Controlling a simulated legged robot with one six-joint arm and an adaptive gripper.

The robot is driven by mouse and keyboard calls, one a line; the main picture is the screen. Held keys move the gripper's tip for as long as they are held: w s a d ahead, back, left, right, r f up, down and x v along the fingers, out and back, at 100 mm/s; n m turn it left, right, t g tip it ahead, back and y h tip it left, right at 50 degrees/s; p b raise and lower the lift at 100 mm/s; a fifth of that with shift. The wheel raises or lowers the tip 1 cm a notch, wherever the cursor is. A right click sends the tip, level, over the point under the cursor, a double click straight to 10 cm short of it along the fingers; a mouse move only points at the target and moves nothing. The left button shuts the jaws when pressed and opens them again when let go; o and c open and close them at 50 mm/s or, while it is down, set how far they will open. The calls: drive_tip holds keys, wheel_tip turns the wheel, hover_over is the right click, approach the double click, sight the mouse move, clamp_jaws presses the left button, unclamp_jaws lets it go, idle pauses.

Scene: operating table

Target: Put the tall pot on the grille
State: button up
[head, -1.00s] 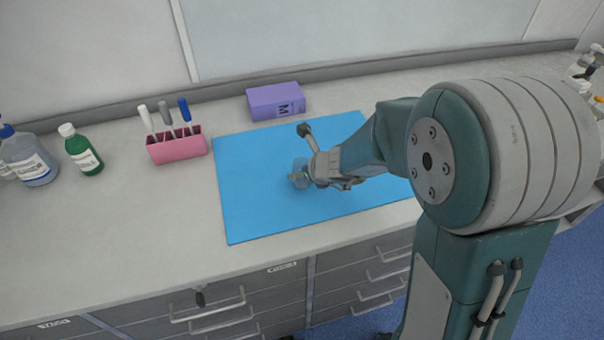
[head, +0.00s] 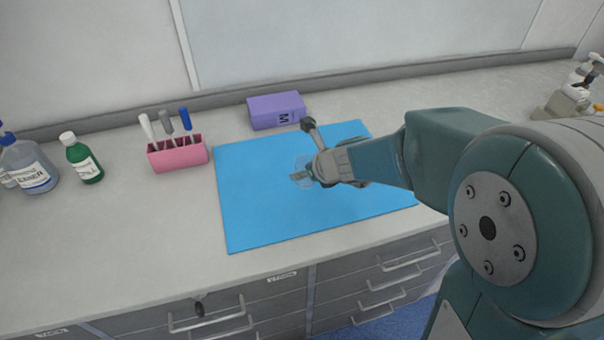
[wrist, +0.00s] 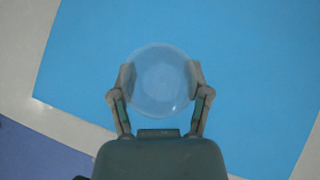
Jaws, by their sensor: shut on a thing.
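A clear, round pot (head: 302,169) shows over the blue mat (head: 255,215). My gripper (head: 309,173) is shut on it. In the wrist view the pot (wrist: 160,78) is seen from above as a pale circle, with one finger of my gripper (wrist: 160,85) on each side. Its height and its gap to the mat cannot be told. In the head view my fingers and wrist hide part of it. I cannot make out a grille in either view.
A purple box (head: 276,111) stands behind the mat. A pink holder with pens (head: 178,154), a green bottle (head: 82,158) and a clear bottle (head: 29,166) stand to the left. Bottles (head: 577,92) stand at the far right.

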drive_tip(key=s+d+r, duration=0.4)
drive_tip(key=s+r, duration=0.3)
drive_tip(key=s, duration=0.4)
drive_tip(key=shift+s+r, duration=0.2)
drive_tip(key=shift+r, duration=0.1)
drive_tip(key=shift+s, duration=0.15)
